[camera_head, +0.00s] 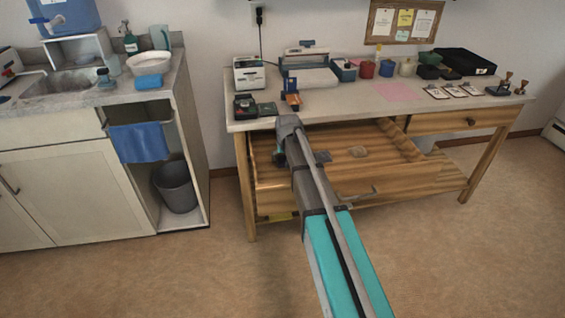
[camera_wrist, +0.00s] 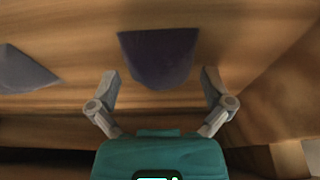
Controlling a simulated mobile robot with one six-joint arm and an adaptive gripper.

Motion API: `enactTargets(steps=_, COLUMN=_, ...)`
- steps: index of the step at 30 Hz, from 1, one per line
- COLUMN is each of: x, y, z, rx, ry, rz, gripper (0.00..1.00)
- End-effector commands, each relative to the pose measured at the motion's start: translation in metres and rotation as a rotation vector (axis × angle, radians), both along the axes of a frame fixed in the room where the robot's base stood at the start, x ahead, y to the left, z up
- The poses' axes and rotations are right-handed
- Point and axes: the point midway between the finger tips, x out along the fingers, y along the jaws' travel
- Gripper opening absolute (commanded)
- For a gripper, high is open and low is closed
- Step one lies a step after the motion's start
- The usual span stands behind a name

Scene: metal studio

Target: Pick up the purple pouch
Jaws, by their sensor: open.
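The purple pouch (camera_wrist: 158,58) shows in the wrist view as a dark purple, tapered flat shape on the wooden surface. It lies between and slightly beyond the two fingers of my gripper (camera_wrist: 160,76), which is open and empty. The fingers stand apart on either side, and I see no contact with the pouch. In the head view my arm reaches to the open drawer (camera_head: 290,185) of the wooden desk. My arm covers part of the drawer there, and I cannot make out the pouch in that view.
A grey flat piece (camera_wrist: 25,70) lies left of the pouch. The desk top (camera_head: 340,108) holds a laminator-like machine (camera_head: 308,75), several pots, stamps and a pink sheet (camera_head: 397,92). A sink counter (camera_head: 60,120) stands left; the floor between is clear.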

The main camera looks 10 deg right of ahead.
Motion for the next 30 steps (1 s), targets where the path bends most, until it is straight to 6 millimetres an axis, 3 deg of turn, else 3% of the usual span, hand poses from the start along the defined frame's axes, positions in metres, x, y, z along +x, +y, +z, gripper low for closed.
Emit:
enactTargets(steps=13, x=-0.0001, y=-0.0002, z=0.0004, rx=0.0, ry=0.0, rz=0.0, gripper=1.0)
enactTargets(steps=21, x=-0.0001, y=-0.0001, z=0.0003, rx=0.0, ry=0.0, rz=0.0, gripper=0.52)
enactTargets(steps=30, x=-0.0001, y=0.0, z=0.0006, rx=0.0, ry=0.0, rz=0.0, gripper=0.49)
